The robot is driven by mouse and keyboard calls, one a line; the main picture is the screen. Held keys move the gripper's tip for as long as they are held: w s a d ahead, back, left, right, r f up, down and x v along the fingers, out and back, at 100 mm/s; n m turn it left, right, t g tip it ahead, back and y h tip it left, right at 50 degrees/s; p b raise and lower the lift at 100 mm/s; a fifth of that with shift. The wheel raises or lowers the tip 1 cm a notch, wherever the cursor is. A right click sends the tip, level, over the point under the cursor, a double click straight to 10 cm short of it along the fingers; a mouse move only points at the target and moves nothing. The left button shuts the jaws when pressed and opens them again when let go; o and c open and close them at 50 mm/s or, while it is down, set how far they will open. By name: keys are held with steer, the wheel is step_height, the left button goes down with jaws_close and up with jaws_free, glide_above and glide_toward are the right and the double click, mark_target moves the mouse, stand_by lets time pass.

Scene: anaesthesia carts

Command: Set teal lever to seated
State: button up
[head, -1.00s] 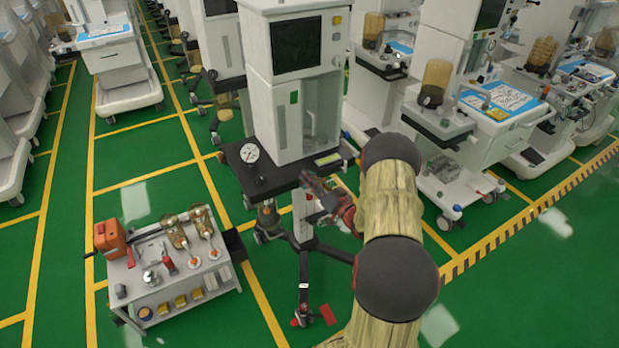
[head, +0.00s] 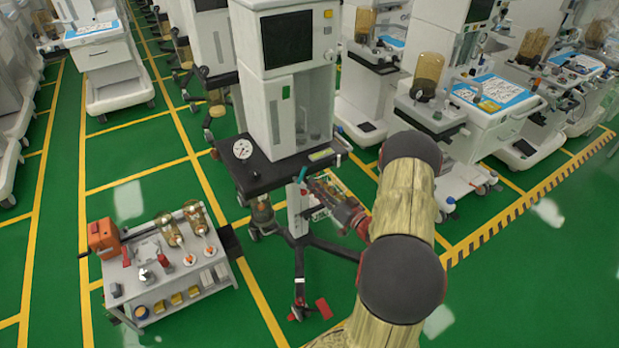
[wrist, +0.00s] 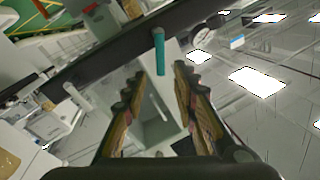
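The teal lever (wrist: 160,52) hangs as a short teal rod below the dark tray edge of the central cart, just beyond my fingertips in the wrist view. In the head view the teal lever (head: 302,173) is a small sliver under the tray's front edge. My gripper (wrist: 158,80) is open, its two fingers apart with the lever in line with the gap between them. No contact with the lever shows. In the head view my gripper (head: 318,186) is just below and right of the lever, partly overlapping the cart's column.
The central cart's dark tray (head: 262,180) carries a round gauge (head: 242,149). A low equipment trolley (head: 165,275) stands at the left. Other carts (head: 490,110) stand close at the right. Green floor is open in front.

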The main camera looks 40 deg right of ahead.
steer(key=shift+s+a+f, duration=0.1)
steer(key=shift+s, duration=1.7)
